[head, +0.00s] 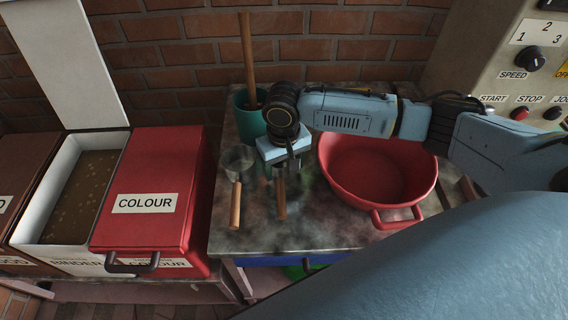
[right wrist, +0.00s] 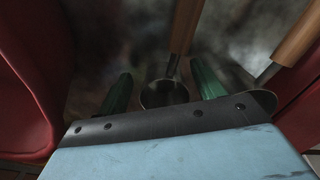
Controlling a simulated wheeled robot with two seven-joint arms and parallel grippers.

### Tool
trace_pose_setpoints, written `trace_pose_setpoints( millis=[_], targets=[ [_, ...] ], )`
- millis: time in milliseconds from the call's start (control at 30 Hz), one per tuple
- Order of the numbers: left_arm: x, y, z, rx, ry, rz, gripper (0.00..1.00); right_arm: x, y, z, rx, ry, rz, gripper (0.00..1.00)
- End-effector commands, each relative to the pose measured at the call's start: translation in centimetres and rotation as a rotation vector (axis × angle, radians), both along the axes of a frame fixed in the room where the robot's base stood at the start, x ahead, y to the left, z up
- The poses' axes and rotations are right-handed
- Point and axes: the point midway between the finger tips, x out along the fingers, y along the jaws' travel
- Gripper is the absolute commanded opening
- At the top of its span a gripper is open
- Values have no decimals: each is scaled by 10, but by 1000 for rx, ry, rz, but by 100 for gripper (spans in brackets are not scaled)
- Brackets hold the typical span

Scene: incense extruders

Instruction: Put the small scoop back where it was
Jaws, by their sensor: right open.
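The small scoop, with a metal cup and wooden handle (head: 281,199), lies on the worktable (head: 300,235), its handle pointing to the front. Its cup is mostly hidden under my right gripper (head: 284,172) in the head view. In the right wrist view the small scoop's cup (right wrist: 165,94) shows between the two green fingers of my right gripper (right wrist: 163,82), which stand apart with gaps beside it. The jaws are open and hold nothing. A larger scoop (head: 235,203) lies just left of it; it also shows in the right wrist view (right wrist: 297,37). My left gripper is out of view.
A red basin (head: 375,170) stands close on the right. A green pot (head: 245,122) with a wooden stick stands behind. At left are a red COLOUR bin (head: 150,180) with its lid closed and an open binder bin (head: 45,215). Bare tabletop lies in front of the scoops.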

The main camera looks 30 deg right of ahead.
Motion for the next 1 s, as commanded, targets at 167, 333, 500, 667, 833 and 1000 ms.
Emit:
trace_pose_setpoints(
  millis=[167, 333, 500, 667, 833, 1000],
  targets=[
    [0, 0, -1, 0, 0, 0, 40, 0, 0, 5, 0, -2, 0, 68],
    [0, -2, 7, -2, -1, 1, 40, 1, 0, 34, 0, -4, 0, 68],
    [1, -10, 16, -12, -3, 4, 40, 0, 1, 72, 1, -4, 0, 68],
    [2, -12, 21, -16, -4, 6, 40, 0, 1, 102, 1, -3, 0, 68],
    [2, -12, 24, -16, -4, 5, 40, 0, 1, 119, 1, 0, -1, 68],
    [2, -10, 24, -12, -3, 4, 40, 0, 1, 124, 1, 0, -1, 68]
  ],
)
